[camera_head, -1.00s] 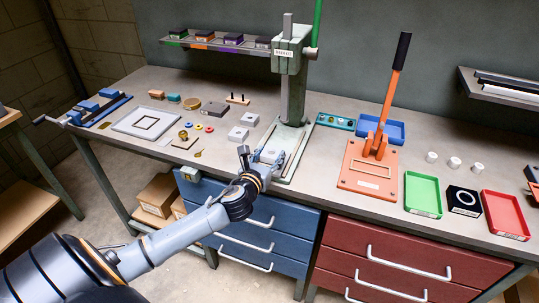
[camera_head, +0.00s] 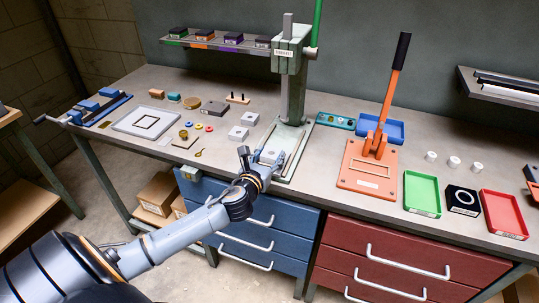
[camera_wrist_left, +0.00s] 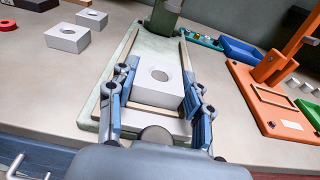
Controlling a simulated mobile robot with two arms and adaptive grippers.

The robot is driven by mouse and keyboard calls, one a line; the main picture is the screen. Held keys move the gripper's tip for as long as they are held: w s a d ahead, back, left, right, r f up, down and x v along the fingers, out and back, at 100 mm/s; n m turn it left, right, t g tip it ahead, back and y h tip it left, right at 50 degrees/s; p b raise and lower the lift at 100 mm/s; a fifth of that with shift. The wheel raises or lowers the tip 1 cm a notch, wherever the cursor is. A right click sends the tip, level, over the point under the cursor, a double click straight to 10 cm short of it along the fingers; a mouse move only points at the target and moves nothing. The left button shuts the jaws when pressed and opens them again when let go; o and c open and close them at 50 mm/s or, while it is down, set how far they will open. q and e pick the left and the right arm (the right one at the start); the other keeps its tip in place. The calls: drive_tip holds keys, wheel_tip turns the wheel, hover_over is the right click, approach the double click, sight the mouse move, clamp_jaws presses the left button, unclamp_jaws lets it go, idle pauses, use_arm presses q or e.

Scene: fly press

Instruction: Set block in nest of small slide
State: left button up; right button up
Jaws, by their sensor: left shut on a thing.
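A white block (camera_wrist_left: 158,76) with a round hole in its top is between the fingers of my left gripper (camera_wrist_left: 161,92) in the left wrist view. The gripper is shut on its sides. In the head view my left gripper (camera_head: 256,160) is at the front of the green press base (camera_head: 292,138), with the block (camera_head: 269,156) at its tips. The block is between two long rails (camera_wrist_left: 187,58) on the base. A pale flat part (camera_wrist_left: 170,126) shows just in front of the block. The block's underside is hidden, so I cannot tell whether it is seated. My right gripper is out of view.
Two similar white blocks (camera_head: 250,118) (camera_head: 238,133) stand left of the press. The press column (camera_head: 292,90) rises behind the base. An orange lever press (camera_head: 368,170) stands to the right, with green (camera_head: 422,194) and red (camera_head: 505,214) trays beyond it.

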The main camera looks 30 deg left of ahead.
use_arm(q)
drive_tip(key=o, duration=1.4)
drive_tip(key=v, duration=1.2)
